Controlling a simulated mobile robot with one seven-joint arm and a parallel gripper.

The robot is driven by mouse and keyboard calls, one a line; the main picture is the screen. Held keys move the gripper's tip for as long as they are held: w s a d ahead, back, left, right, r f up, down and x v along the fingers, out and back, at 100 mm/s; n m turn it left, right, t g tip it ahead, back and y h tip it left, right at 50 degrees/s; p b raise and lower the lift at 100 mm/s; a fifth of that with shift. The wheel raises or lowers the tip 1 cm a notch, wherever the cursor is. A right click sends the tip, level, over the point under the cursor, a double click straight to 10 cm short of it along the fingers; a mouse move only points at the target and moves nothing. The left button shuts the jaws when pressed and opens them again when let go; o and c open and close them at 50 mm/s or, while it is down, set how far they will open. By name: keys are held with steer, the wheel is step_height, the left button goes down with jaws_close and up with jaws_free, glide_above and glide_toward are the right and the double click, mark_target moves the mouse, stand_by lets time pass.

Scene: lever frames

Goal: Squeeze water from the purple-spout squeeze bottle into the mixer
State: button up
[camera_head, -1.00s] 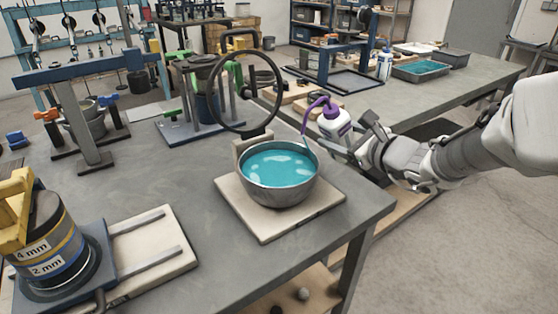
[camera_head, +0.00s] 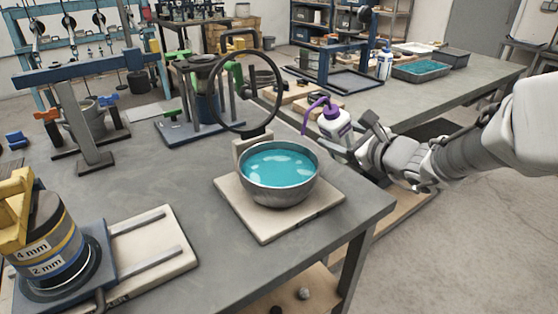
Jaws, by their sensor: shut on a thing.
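The squeeze bottle (camera_head: 334,126) is white with a purple collar and a curved purple spout (camera_head: 313,106). My gripper (camera_head: 350,136) is shut on the bottle from the right and holds it tilted slightly, above and behind the right rim of the mixer bowl. The spout tip points down near the back right of the bowl. The mixer (camera_head: 277,196) has a round metal bowl with blue-green liquid, on a pale square base, with a large dark ring behind it. No stream shows between spout and bowl. Part of the bottle is hidden by my gripper.
The mixer stands near the right edge of a grey table (camera_head: 180,190). A sieve-like device (camera_head: 50,235) marked 4 mm and 2 mm is at front left. Blue frames stand behind. Another bottle (camera_head: 384,64) and trays (camera_head: 420,68) are on the far table.

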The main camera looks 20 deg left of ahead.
mark_target(342, 113)
steer(key=shift+r, duration=0.15)
step_height(342, 113, up, 5)
steer(key=p, duration=0.3)
stand_by(0.3)
steer(key=shift+d, duration=0.1)
